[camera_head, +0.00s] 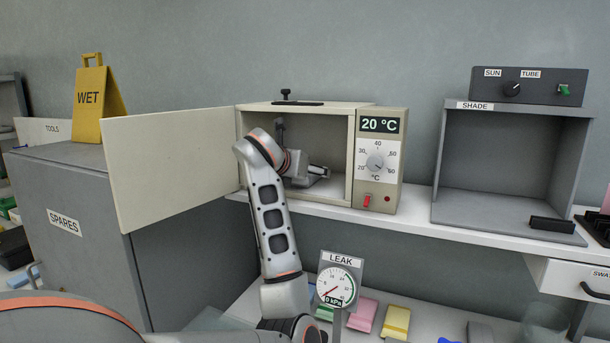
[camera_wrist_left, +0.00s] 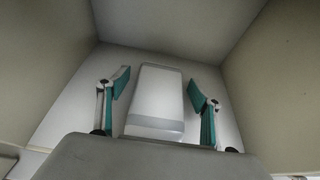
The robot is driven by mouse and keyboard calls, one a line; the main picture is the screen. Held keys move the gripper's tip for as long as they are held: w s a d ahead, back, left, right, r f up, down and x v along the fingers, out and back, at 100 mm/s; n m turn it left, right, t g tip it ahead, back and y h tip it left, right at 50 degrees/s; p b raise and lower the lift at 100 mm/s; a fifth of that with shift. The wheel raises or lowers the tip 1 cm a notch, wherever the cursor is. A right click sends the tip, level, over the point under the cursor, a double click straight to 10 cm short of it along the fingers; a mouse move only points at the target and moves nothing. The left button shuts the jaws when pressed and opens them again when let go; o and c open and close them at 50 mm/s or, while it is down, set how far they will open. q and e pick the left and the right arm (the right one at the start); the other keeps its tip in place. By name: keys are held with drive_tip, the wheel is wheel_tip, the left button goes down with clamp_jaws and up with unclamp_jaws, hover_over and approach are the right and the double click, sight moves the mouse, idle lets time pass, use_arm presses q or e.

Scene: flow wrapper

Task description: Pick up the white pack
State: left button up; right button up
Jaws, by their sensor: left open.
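The white pack (camera_wrist_left: 157,95) lies on the oven floor between the two fingers of my left gripper (camera_wrist_left: 158,90) in the left wrist view. The fingers have teal pads, stand apart, and a gap shows on each side of the pack. In the head view my left gripper (camera_head: 318,172) reaches through the open front of the cream oven (camera_head: 305,195). The pack cannot be made out there. My right gripper is not in view.
The oven door (camera_head: 170,165) is swung open to the left, beside my arm. The control panel (camera_head: 380,160) reads 20 °C. A leak gauge (camera_head: 336,288) stands below the shelf, near coloured packs (camera_head: 396,322). An open shade box (camera_head: 508,155) stands at right.

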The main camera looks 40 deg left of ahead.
use_arm(q)
drive_tip(key=shift+w+a+f, duration=0.1)
drive_tip(key=shift+w, duration=0.25)
drive_tip(key=c, duration=1.2)
